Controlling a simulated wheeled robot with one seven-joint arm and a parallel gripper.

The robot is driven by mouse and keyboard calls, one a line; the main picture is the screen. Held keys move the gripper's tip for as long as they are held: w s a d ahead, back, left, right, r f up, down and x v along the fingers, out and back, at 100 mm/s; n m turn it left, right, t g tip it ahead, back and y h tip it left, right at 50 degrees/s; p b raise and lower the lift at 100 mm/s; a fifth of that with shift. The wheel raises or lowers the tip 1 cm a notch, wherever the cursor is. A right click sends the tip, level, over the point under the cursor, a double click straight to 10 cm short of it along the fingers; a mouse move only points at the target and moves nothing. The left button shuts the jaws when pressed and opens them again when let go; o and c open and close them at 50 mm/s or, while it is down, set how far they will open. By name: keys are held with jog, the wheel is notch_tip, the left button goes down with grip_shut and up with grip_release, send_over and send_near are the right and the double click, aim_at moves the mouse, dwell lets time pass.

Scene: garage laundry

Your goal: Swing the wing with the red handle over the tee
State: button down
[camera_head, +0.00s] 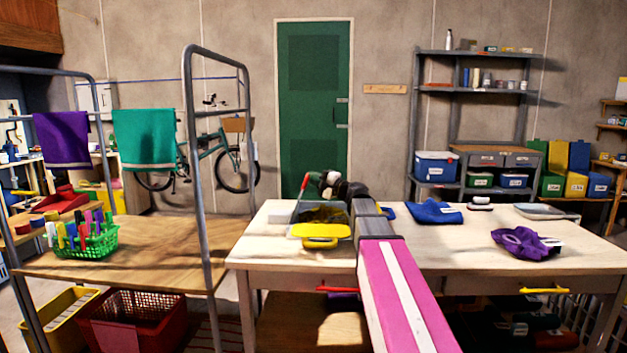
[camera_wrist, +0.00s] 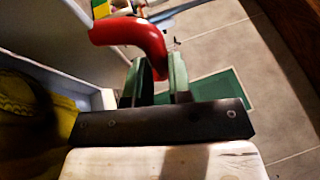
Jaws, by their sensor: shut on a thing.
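The red handle (camera_wrist: 130,35) is a curved bar in the wrist view; a bit of it shows in the head view (camera_head: 304,183). My gripper (camera_wrist: 155,78) is shut on it, with the bar running between its green fingers. In the head view my gripper (camera_head: 325,183) is above the left part of the white table. A grey panel (camera_wrist: 50,35), which appears to be the wing, stands raised beside the handle. Yellow cloth, apparently the tee (camera_head: 325,215), lies below in shadow; it also shows in the wrist view (camera_wrist: 25,105). My arm hides part of this area.
The white table (camera_head: 470,250) also holds a blue cloth (camera_head: 434,212) and a purple cloth (camera_head: 527,243) at the right. A metal rack frame (camera_head: 200,150) and a green basket of bottles (camera_head: 85,240) stand left. The table's middle is partly clear.

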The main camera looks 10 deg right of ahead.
jog(key=shift+s+a+f+g, duration=0.2)
jog(key=shift+a+f+g, duration=0.1)
jog(key=shift+f, duration=0.2)
jog(key=c, duration=1.3)
grip_release()
jog(key=shift+c, duration=0.2)
jog(key=v, duration=1)
jog(key=shift+d+r, duration=0.15)
jog(key=shift+d, duration=0.25)
jog(key=shift+s, duration=0.1)
jog(key=shift+s, duration=0.1)
